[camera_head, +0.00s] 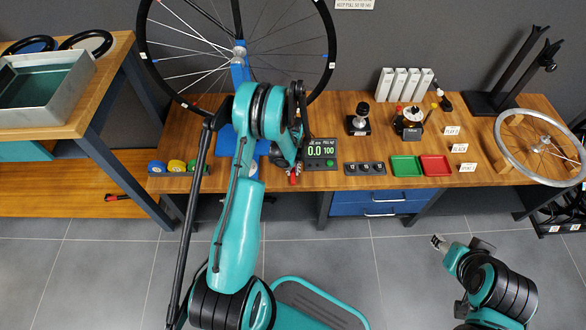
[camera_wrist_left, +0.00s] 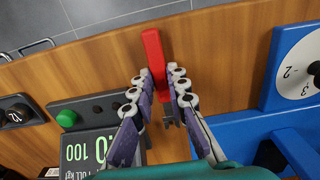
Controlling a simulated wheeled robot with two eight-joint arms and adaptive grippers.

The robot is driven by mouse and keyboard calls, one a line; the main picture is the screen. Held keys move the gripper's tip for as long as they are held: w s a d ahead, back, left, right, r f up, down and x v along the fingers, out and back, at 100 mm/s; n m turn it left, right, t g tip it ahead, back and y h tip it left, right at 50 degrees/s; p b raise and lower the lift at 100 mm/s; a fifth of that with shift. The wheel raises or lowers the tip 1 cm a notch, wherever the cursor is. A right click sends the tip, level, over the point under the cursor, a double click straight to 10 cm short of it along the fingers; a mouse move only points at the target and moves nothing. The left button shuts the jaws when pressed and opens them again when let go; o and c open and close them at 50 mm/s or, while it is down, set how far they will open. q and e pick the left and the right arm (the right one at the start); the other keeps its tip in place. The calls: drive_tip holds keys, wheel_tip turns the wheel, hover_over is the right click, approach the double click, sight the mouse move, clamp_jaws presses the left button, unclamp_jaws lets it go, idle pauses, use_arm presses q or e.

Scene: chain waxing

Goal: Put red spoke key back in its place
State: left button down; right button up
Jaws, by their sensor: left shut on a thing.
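The red spoke key (camera_wrist_left: 153,50) is a red bar between the fingers of my left gripper (camera_wrist_left: 165,95) in the left wrist view. The gripper is shut on it, just above the wooden bench. In the head view my left gripper (camera_head: 292,168) is by the bench's front edge, left of the display box, and the red key (camera_head: 293,180) shows as a small patch below it. My right gripper (camera_head: 438,242) is over the floor in front of the bench, too small to read its fingers.
The display box (camera_head: 321,150) stands close to the held key. Blue (camera_head: 157,167), yellow (camera_head: 177,166) and green round items lie left on the bench (camera_head: 460,180). A blue stand holds a wheel (camera_head: 144,55). Green (camera_head: 405,166) and red (camera_head: 435,165) trays lie right.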

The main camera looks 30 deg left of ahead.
sight(293, 171)
use_arm(q)
drive_tip(key=c, duration=1.4)
unclamp_jaws()
drive_tip(key=shift+r, duration=0.1)
wheel_tip(293, 171, up, 12)
drive_tip(key=shift+f, duration=0.1)
